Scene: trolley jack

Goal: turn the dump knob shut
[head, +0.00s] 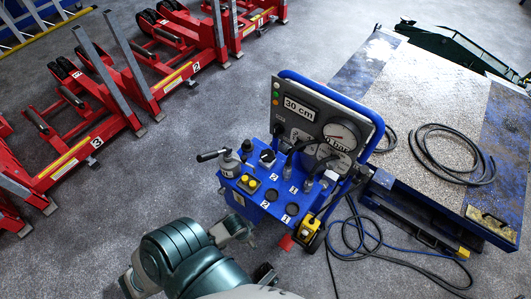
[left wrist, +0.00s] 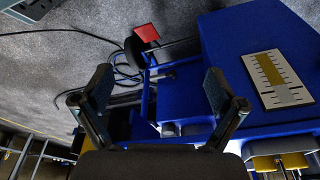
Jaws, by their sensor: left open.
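A blue pump unit (head: 262,205) stands on the grey floor in the head view. Its top carries a grey valve body with a lever (head: 213,155), a small black knob (head: 247,146) and a dark knob on a pale plate (head: 267,158). I cannot tell which is the dump knob or how it is turned. My left gripper (head: 236,230) is low at the near side of the unit, below and apart from these knobs. In the left wrist view its fingers (left wrist: 160,100) are spread and empty, with the unit's blue side (left wrist: 225,45) beyond them. My right gripper is out of view.
A gauge panel (head: 325,125) in a blue frame rises behind the controls. Black hoses (head: 350,235) lie right of the unit, beside a metal lift platform (head: 425,95). Red jacks (head: 75,125) stand at upper left. A level gauge (left wrist: 278,78) shows on the unit's side.

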